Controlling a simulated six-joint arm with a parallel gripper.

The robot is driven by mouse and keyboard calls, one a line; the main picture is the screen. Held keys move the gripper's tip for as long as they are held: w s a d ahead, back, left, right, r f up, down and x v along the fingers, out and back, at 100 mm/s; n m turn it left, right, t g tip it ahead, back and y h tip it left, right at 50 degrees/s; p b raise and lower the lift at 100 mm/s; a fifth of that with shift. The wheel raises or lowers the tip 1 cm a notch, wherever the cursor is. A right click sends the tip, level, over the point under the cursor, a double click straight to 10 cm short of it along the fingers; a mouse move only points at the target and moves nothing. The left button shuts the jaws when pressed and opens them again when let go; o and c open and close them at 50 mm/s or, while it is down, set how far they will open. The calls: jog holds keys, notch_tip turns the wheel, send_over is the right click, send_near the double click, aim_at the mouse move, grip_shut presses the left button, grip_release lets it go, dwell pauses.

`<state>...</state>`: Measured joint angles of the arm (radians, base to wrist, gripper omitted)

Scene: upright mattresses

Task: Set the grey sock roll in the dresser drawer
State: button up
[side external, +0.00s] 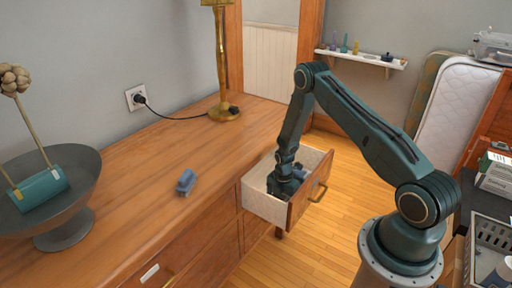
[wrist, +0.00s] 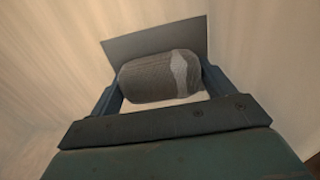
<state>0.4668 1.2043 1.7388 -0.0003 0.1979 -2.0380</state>
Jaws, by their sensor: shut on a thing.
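The dresser drawer (side external: 262,202) is pulled open, with a pale lining and a wooden front. My gripper (side external: 285,184) is down inside the drawer. In the wrist view my gripper (wrist: 160,88) is shut on the grey sock roll (wrist: 152,78), a dark grey roll with a light band near its right end. The roll lies crosswise between the two fingers, with pale drawer surfaces around it. In the side view the roll is hidden by my gripper and the drawer walls. I cannot tell whether the roll touches the drawer floor.
A blue brush-like object (side external: 186,182) lies on the dresser top (side external: 150,165). A grey bowl (side external: 62,215) with a teal item stands at the left, and a brass lamp (side external: 222,80) at the back. Upright mattresses (side external: 455,105) lean at the right. The drawer walls stand close around my gripper.

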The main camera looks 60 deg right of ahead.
jog(key=o, duration=0.9)
jog(key=shift+c, duration=0.4)
jog(key=shift+r, duration=0.2)
jog(key=shift+r, duration=1.3)
jog(key=shift+r, duration=0.1)
jog(key=shift+r, duration=3.75)
